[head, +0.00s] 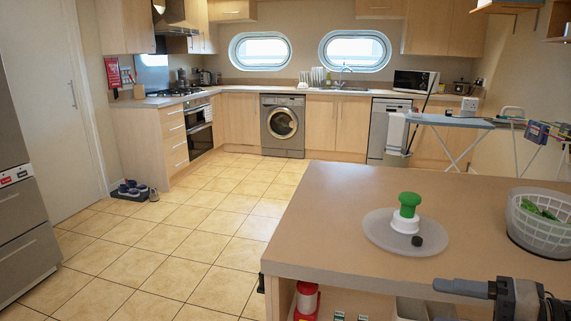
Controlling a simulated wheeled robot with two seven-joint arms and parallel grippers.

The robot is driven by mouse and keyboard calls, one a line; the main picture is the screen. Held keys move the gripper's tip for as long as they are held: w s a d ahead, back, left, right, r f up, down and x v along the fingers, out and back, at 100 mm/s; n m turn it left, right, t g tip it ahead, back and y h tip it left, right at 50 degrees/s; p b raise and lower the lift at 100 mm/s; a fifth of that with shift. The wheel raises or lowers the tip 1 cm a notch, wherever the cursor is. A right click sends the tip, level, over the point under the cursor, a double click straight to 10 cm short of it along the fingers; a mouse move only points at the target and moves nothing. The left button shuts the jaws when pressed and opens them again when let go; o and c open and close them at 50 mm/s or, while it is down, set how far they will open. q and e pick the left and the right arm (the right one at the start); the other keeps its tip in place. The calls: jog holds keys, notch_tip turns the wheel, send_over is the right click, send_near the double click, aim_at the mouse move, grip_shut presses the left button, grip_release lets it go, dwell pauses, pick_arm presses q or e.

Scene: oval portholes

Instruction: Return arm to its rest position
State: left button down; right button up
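My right gripper (461,288) shows at the bottom right, level with the front of the wooden counter (330,215). Its dark fingers point left, and from this side I cannot tell whether they are apart. No object shows in them. My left arm and gripper are out of view. On the counter, a white object with a green top (407,212) stands on a grey round mat (382,238). A small black piece (417,241) lies beside it on the mat.
A white basket (541,237) with green items stands at the counter's right. Below the counter top are a red-and-white container (306,300) and grey bins (412,308). An ironing board (450,121) stands behind. The tiled floor (170,240) at left is mostly clear.

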jog(key=s+a+f+m+t+h, duration=0.2)
jog(key=f+m+t+h, duration=0.15)
jog(key=f+m, duration=0.45)
jog(key=s+a+f+m+t+h, duration=0.2)
jog(key=f+m+h, duration=0.25)
jog(key=m, duration=0.55)
jog(key=s+a+f+m+g+p, duration=0.1)
jog(key=s+a+f+m+g, duration=0.2)
jog(key=s+a+f+m, duration=0.4)
jog(key=a+m, duration=0.2)
jog(key=a, duration=0.1)
jog(key=shift+f+m+g+h, duration=0.35)
jog(key=shift+f+m+h, duration=0.05)
jog(key=shift+s+a, duration=0.1)
